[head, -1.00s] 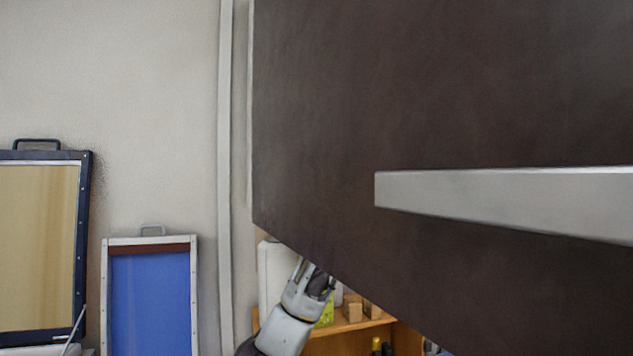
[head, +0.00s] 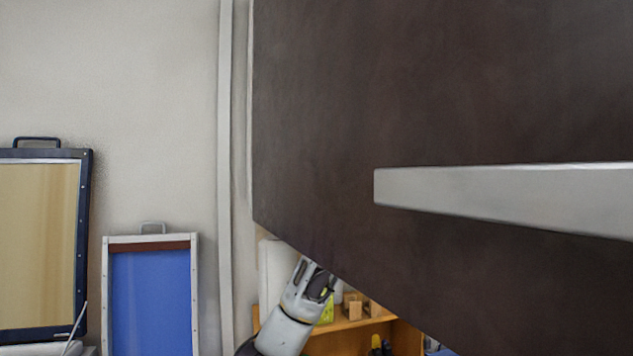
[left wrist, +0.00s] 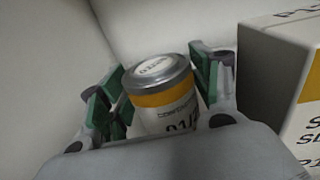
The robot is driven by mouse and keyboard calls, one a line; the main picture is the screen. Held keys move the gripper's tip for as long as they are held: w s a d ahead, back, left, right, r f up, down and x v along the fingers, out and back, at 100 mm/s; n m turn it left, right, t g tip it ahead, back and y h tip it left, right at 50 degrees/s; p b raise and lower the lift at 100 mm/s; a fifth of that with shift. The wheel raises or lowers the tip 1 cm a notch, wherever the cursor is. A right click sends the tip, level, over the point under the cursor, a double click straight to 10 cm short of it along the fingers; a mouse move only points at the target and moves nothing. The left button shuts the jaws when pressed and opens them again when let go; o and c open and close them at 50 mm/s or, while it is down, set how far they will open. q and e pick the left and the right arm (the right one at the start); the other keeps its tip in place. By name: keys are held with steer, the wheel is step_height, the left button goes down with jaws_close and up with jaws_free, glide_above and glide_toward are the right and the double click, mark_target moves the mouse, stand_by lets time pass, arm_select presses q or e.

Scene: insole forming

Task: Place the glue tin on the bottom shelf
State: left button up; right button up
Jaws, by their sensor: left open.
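The glue tin, a white and yellow tin with a grey lid (left wrist: 160,85), stands between the fingers of my left gripper (left wrist: 155,95) in the left wrist view. The green finger pads are on either side of it, and the jaws are open. In the head view my left gripper (head: 318,280) reaches in at the shelf unit (head: 365,325), below the edge of a large dark panel. The tin cannot be made out clearly there. My right gripper is not in view.
A large dark panel (head: 440,100) with a pale bar (head: 500,192) covers much of the head view. A white box with black lettering (left wrist: 285,80) stands close to the right of the gripper. Small wooden blocks (head: 354,306) are on the shelf. Framed screens (head: 150,290) lean at left.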

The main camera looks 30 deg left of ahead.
arm_select(q)
steer(key=shift+r, duration=0.15)
steer(key=shift+s+d, duration=0.25)
steer(key=shift+d, duration=0.2)
steer(key=b+v, duration=0.4)
steer(key=v, duration=0.7)
stand_by(0.3)
